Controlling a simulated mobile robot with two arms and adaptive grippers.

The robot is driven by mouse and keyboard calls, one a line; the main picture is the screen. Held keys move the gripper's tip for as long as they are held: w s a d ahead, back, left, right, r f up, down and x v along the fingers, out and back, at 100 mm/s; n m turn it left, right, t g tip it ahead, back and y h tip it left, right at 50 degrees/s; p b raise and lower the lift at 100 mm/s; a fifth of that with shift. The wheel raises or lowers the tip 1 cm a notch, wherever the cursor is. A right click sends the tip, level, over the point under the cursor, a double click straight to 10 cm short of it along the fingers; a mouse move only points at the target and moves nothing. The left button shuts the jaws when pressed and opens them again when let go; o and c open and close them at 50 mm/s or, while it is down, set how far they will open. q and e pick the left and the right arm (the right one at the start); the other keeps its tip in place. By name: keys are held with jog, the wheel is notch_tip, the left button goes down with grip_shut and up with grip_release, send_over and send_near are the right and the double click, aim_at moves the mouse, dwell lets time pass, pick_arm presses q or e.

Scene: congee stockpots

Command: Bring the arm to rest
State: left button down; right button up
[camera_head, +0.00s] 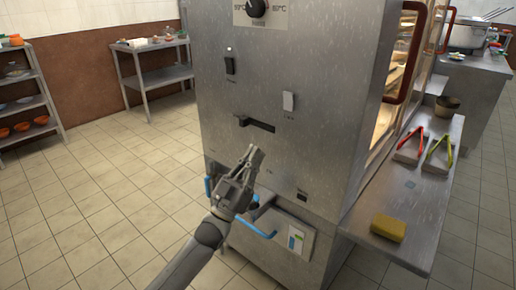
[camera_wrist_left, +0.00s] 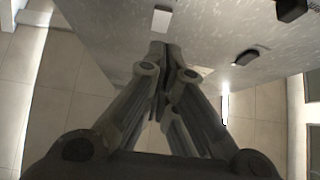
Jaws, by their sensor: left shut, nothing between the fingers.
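My left arm (camera_head: 190,262) comes in from the bottom left in the head view. Its gripper (camera_head: 252,152) is shut and empty, tips up, in front of the lower part of a steel cabinet (camera_head: 290,80). In the left wrist view the two fingers (camera_wrist_left: 165,50) meet at their tips, with the cabinet's grey face behind them. I cannot tell whether the tips touch the cabinet. The cabinet face carries a knob, two small switches and a dark slotted lever (camera_head: 256,124) just above the gripper. My right gripper is in neither view.
Blue handles (camera_head: 254,229) stick out low on the cabinet close to the gripper. A steel side shelf (camera_head: 408,215) at right holds a yellow sponge (camera_head: 388,228), red tongs (camera_head: 412,144) and green tongs (camera_head: 438,152). The tiled floor (camera_head: 110,205) at left is clear.

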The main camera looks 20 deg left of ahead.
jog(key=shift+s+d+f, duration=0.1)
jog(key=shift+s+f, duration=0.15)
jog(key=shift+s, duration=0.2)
